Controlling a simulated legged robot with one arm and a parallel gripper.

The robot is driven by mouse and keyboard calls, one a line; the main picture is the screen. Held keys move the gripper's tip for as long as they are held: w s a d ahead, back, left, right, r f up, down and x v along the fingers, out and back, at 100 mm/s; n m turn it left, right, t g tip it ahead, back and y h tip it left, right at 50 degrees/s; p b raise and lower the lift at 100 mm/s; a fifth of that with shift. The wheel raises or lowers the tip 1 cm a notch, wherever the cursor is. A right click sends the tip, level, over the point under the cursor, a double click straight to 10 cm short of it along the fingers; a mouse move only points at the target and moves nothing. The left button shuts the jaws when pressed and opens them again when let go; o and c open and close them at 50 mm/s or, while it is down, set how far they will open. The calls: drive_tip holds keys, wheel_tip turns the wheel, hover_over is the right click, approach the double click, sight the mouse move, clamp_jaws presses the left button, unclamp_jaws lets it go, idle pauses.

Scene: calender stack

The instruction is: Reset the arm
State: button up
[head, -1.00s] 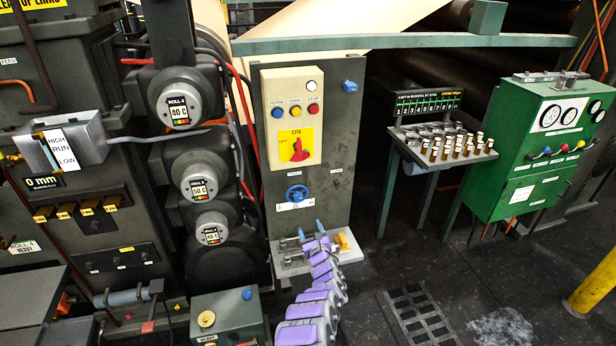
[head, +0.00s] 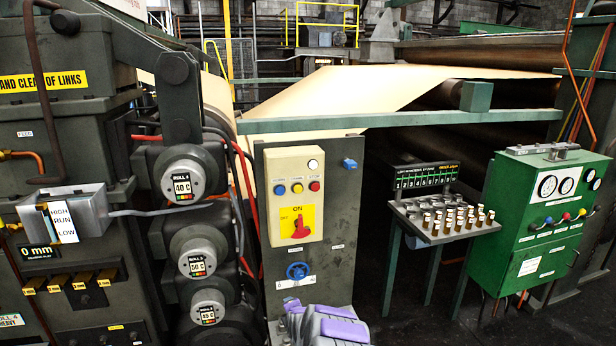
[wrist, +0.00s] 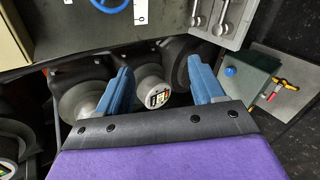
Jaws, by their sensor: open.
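My gripper (wrist: 158,92) shows in the wrist view as two blue fingers set wide apart, open and with nothing between them. Behind the gap, some way off, is a round roll gauge (wrist: 152,92) with a white face. In the head view my purple and grey arm (head: 335,328) shows only at the bottom edge, in front of the control panel (head: 335,220). The fingers are not in sight in the head view.
The panel carries a red switch (head: 300,228) and a blue valve wheel (head: 298,271). Roll gauges stand to its left. A rack of small bottles (head: 440,220) and a green cabinet (head: 535,225) stand to the right. In the wrist view a box with a blue knob (wrist: 230,71) lies right of the fingers.

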drive_tip(key=s+d+r+m+g+y, duration=0.15)
drive_tip(key=s+r+m+g, duration=0.65)
drive_tip(key=s+r, duration=1.35)
drive_tip(key=s+d+r+m+g+h, duration=0.1)
drive_tip(key=s+d+m, duration=0.4)
drive_tip(key=s, duration=0.8)
drive_tip(key=s+d+r+m+g+h, duration=0.1)
drive_tip(key=s+d+m, duration=0.4)
drive_tip(key=s, duration=0.8)
drive_tip(key=s+d+r+m+g+h, duration=0.2)
drive_tip(key=s+d+m, duration=0.3)
drive_tip(key=s, duration=0.9)
drive_tip(key=d, duration=0.2)
drive_tip(key=shift+d+r+m, duration=0.25)
drive_tip(key=shift+d+m, duration=0.15)
